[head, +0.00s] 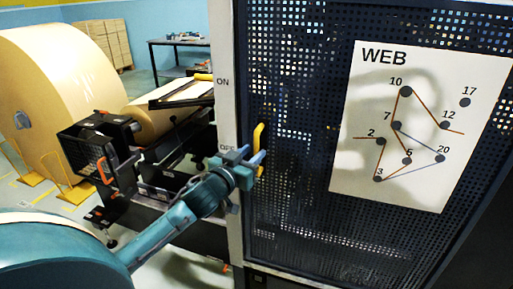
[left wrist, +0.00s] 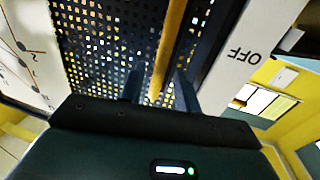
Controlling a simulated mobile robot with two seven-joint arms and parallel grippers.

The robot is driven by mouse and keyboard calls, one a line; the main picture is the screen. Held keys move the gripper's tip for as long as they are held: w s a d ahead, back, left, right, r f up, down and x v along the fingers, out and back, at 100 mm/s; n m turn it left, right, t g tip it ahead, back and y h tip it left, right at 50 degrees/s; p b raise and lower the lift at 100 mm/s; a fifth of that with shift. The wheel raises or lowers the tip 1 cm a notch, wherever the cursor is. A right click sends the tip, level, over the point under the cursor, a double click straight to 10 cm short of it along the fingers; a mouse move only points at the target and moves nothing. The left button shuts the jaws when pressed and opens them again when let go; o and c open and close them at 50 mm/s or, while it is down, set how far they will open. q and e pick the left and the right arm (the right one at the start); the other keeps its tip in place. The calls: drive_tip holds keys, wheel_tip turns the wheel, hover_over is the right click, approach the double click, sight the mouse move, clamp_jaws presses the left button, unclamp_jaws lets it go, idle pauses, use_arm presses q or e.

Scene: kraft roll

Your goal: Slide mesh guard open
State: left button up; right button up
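The dark perforated mesh guard (head: 290,190) stands upright on the right and fills much of the head view. A yellow handle (head: 258,138) is fixed near its left edge, beside the pale post marked ON and OFF. My left gripper (head: 256,163) is at the lower part of this handle. In the left wrist view, the yellow handle (left wrist: 170,45) shows between the two spread fingers of the left gripper (left wrist: 160,88). Mesh (left wrist: 105,35) shows on both sides of the handle, so the fingers are not closed on it. My right gripper is not in view.
A white WEB chart (head: 360,100) with numbered dots is on the guard. A large kraft roll (head: 60,90) stands at the left. A black machine part with an orange handle (head: 103,170) is left of my arm. A dark table (head: 178,44) stands behind.

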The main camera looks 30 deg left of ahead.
sight(255, 150)
use_arm(q)
drive_tip(key=shift+w, duration=1.5)
clamp_jaws()
